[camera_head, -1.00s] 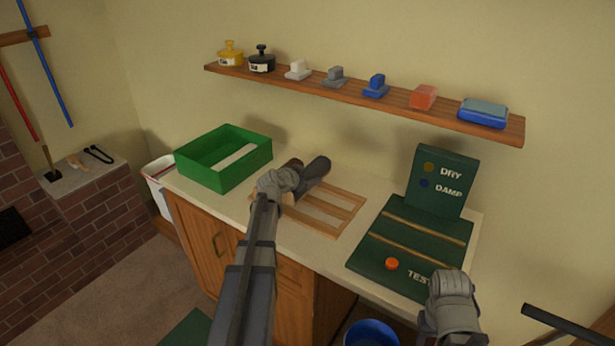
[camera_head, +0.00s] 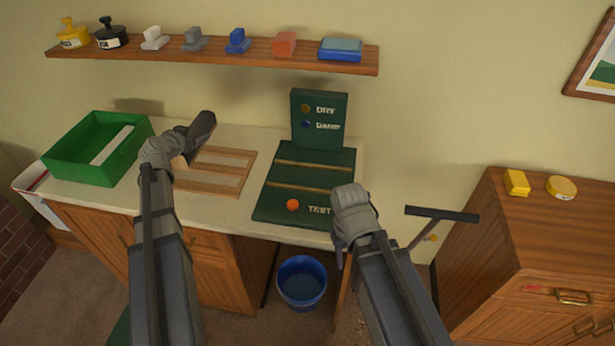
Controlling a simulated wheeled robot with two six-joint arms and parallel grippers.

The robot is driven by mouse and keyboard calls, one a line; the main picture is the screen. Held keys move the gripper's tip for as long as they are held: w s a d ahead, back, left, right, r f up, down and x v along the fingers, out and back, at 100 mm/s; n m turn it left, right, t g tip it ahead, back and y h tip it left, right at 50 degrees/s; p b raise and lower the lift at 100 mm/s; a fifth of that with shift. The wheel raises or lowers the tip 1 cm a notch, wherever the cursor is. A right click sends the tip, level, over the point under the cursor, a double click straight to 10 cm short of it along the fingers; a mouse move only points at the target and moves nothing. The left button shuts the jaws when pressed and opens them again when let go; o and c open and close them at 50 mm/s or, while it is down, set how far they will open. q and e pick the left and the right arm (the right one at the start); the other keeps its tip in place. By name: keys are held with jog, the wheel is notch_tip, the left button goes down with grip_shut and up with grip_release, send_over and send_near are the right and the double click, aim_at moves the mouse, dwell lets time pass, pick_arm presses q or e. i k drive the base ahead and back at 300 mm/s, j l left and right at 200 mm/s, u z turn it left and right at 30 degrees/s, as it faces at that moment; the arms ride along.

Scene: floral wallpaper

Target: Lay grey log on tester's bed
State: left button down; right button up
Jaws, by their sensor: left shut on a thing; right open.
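The grey log (camera_head: 202,130) is dark and tilted, its far end raised over the back left of the wooden slatted rack (camera_head: 228,170). My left gripper (camera_head: 178,155) is shut on the log's near end; the fingers are partly hidden by my wrist. The tester is dark green, with a flat bed (camera_head: 290,188) crossed by two thin strips, an orange button (camera_head: 293,205) and an upright panel (camera_head: 319,118) marked DRY and DAMP. The bed is bare. My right gripper (camera_head: 350,200) is open and empty at the bed's front right corner; its fingertips are hard to make out.
A green box (camera_head: 95,150) stands left of the rack. A shelf (camera_head: 270,52) with several small items runs above. A blue bucket (camera_head: 301,283) is on the floor below the counter, and a wooden cabinet (camera_head: 500,240) stands at right.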

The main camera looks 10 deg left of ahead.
aim_at(310, 179)
jog(key=k+l, duration=0.1)
jog(key=l, duration=0.35)
jog(key=k+l, duration=0.15)
jog(key=l, duration=0.3)
jog(key=k+l, duration=0.1)
jog(key=l, duration=0.35)
jog(key=k+l, duration=0.1)
jog(key=l, duration=0.35)
